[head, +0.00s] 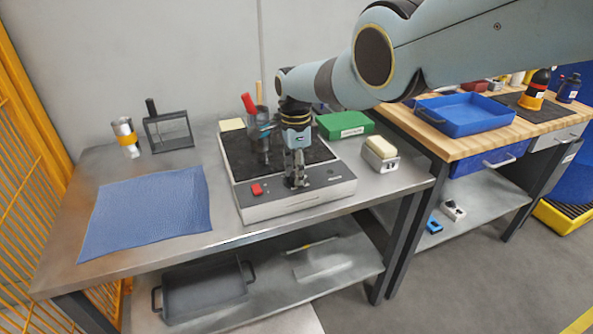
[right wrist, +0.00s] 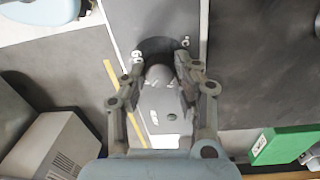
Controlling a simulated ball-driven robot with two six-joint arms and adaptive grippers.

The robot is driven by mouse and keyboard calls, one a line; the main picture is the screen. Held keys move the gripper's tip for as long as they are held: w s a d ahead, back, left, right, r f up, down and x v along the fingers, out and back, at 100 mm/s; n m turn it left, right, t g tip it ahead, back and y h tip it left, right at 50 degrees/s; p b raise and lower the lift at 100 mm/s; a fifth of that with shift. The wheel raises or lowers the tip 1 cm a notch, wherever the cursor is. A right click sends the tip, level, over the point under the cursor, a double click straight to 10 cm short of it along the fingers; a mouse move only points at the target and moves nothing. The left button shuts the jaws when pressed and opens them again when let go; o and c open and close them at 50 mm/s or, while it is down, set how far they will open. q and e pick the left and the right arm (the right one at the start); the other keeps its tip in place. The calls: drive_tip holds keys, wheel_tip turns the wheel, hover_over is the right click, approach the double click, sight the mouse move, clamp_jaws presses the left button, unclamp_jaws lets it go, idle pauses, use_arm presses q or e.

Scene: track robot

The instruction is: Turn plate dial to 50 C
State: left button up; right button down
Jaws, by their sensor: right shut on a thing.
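The hot plate (head: 256,214) stands on the steel bench with a dark top and a pale front panel. A red switch (head: 257,189) is at the left of its panel. My right gripper (head: 297,183) points down at the panel, right of the switch. In the right wrist view its two fingers (right wrist: 160,80) are shut on a round grey dial (right wrist: 158,74). Numbers on the panel show around the dial, but the dial's setting is too small and covered to read. My left gripper is not in view.
A blue mat (head: 150,210) lies left of the plate. A green box (head: 345,125) and a sponge in a holder (head: 380,154) are behind and right. Tools with red and wooden handles stand behind my right gripper. A wooden-topped bench with a blue tray (head: 466,116) is at right.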

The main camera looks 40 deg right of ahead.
drive_tip(key=shift+m, duration=0.8)
drive_tip(key=c, duration=1)
unclamp_jaws()
drive_tip(key=shift+w+r, duration=0.15)
drive_tip(key=shift+r, duration=0.4)
wheel_tip(320, 180, up, 11)
drive_tip(key=shift+w+d+f, duration=0.1)
drive_tip(key=shift+w+d, duration=0.05)
